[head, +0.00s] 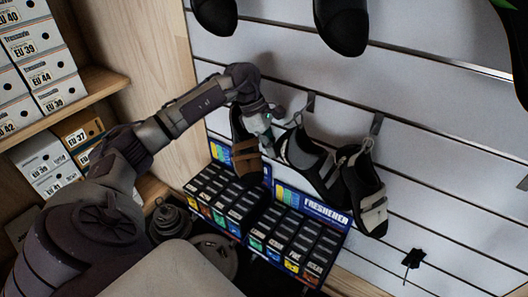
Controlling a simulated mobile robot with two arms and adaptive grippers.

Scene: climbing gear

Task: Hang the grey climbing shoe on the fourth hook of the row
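My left gripper (268,118) is at the slatted wall, at the upper part of a brown and black shoe (246,158) and just left of a grey and black climbing shoe (311,160). Its fingertips are small and partly hidden, so I cannot tell whether it is open or shut, or touching a shoe. The grey and black shoe hangs under a hook (311,101). A black shoe with pale grey straps (371,205) hangs to its right under another hook (376,123). Any hook behind my gripper is hidden. My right gripper is out of view.
Freshener boxes (285,238) stand in a display below the shoes. More shoes (342,22) hang above. Shoe boxes (40,60) fill wooden shelves at left. A small black item (413,259) is on the wall at lower right. The wall right of the shoes is mostly bare.

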